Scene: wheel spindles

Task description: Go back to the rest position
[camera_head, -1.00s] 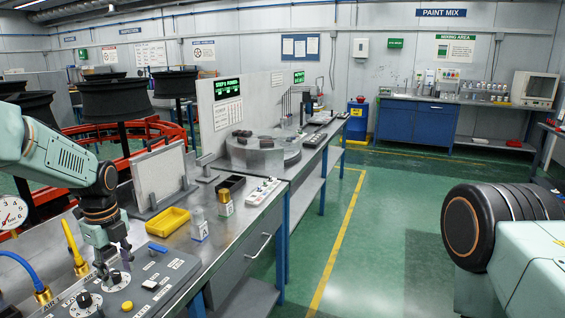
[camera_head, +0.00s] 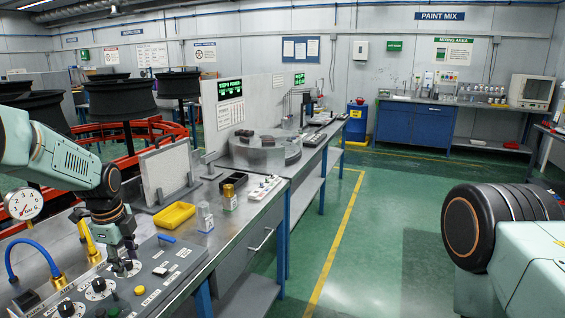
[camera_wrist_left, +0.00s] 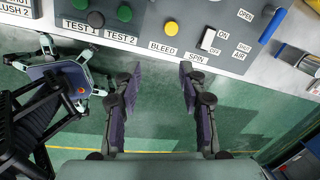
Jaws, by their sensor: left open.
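My left gripper (camera_head: 125,268) hangs over the grey control panel (camera_head: 146,284) on the bench in the head view. In the left wrist view its two fingers (camera_wrist_left: 160,72) are spread apart with nothing between them. That view also shows the panel's edge (camera_wrist_left: 150,14), with a yellow button (camera_wrist_left: 171,28), dark green buttons (camera_wrist_left: 95,19) and a white switch (camera_wrist_left: 208,39) beyond the fingertips. I cannot tell how high the gripper is above the panel. My right gripper does not show clearly in either view.
A pressure gauge (camera_head: 23,204), a blue hose (camera_head: 30,247) and a yellow tray (camera_head: 175,216) are near the left arm. A grey plate (camera_head: 165,172) stands upright on the bench. Black wheels (camera_head: 121,98) stand behind. Green floor (camera_head: 385,250) is open to the right.

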